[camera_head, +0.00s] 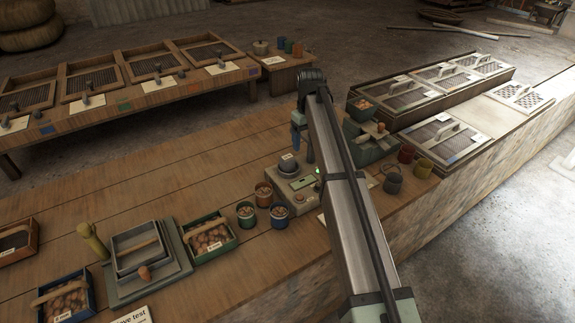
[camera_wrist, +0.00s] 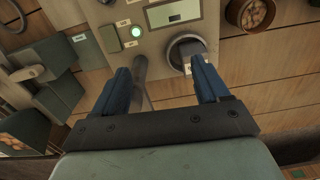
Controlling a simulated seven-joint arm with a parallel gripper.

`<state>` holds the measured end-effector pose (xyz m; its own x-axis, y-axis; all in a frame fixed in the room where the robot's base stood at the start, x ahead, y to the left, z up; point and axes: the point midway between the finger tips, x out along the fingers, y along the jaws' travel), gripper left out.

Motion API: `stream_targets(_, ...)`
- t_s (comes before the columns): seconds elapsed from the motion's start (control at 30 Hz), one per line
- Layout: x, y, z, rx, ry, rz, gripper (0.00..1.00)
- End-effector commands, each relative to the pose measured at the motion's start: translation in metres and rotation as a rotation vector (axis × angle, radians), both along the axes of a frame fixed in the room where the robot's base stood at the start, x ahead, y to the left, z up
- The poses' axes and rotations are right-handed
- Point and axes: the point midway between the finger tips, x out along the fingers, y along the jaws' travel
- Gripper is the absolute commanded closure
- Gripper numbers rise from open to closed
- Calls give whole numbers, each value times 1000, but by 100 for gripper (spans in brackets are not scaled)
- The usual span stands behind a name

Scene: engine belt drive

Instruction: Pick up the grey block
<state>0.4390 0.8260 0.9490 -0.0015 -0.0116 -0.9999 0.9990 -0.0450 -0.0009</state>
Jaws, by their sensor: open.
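My gripper (camera_head: 297,146) hangs above the bench at the weighing device, its blue fingers pointing down. In the wrist view my gripper (camera_wrist: 160,67) is open, with nothing held between its fingers. A small dark grey block-like piece (camera_wrist: 188,50) sits on the device's round pan, just beyond the right fingertip; it may be the grey block. In the head view a dark grey piece (camera_head: 288,161) shows on that pan, its shape unclear. A grey rod-like part (camera_wrist: 141,80) shows beside the left finger. I cannot tell whether the fingers touch anything.
The weighing device (camera_head: 303,193) has a display and a lit green lamp (camera_wrist: 135,31). Cups of nuts (camera_head: 263,194) stand close by. A green balance-like device (camera_head: 368,140) stands to the right. Trays and a sieve stack (camera_head: 145,262) lie at left. Bare planks (camera_head: 150,185) lie left of the gripper.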

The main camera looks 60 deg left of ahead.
Motion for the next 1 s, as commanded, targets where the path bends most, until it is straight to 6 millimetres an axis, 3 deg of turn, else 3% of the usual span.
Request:
stream_targets(0.03, -14, 16, 18, 9, -3, 22, 26)
stream_targets(0.1, -29, 27, 33, 9, -2, 43, 26)
stream_targets(0.33, -50, 38, 48, 10, -2, 70, 26)
stream_targets(0.57, -50, 37, 23, 9, -1, 69, 26)
stream_targets(0.83, -50, 37, -23, 10, -1, 69, 26)
stream_targets(1.0, -49, 37, -35, 11, -1, 69, 26)
